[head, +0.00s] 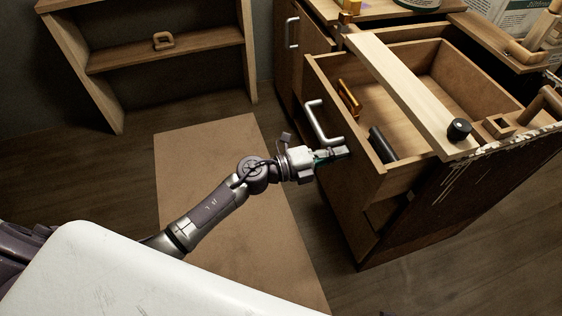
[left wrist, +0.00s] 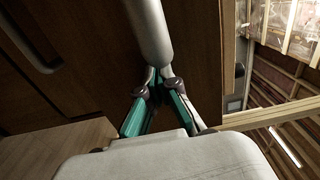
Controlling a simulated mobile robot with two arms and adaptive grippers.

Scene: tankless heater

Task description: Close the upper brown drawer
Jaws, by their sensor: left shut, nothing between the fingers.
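The upper brown drawer (head: 352,185) is pulled out of the wooden cabinet, its inside showing from above. Its silver bar handle (head: 316,122) stands out from the front panel. In the left wrist view the handle (left wrist: 149,30) runs down to the fingertips. My left gripper (head: 332,154) is shut and empty at the lower end of the handle, close to the drawer front. Its fingers also show in the left wrist view (left wrist: 158,84). I cannot tell whether they touch the handle or the panel. My right gripper is not in view.
An orange object (head: 348,97) and a black cylinder (head: 382,144) are in the drawer. A pale plank (head: 405,85) crosses above it, with a black knob (head: 459,130) near its end. A shelf (head: 170,50) stands back left. A brown mat (head: 205,150) lies on the open floor.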

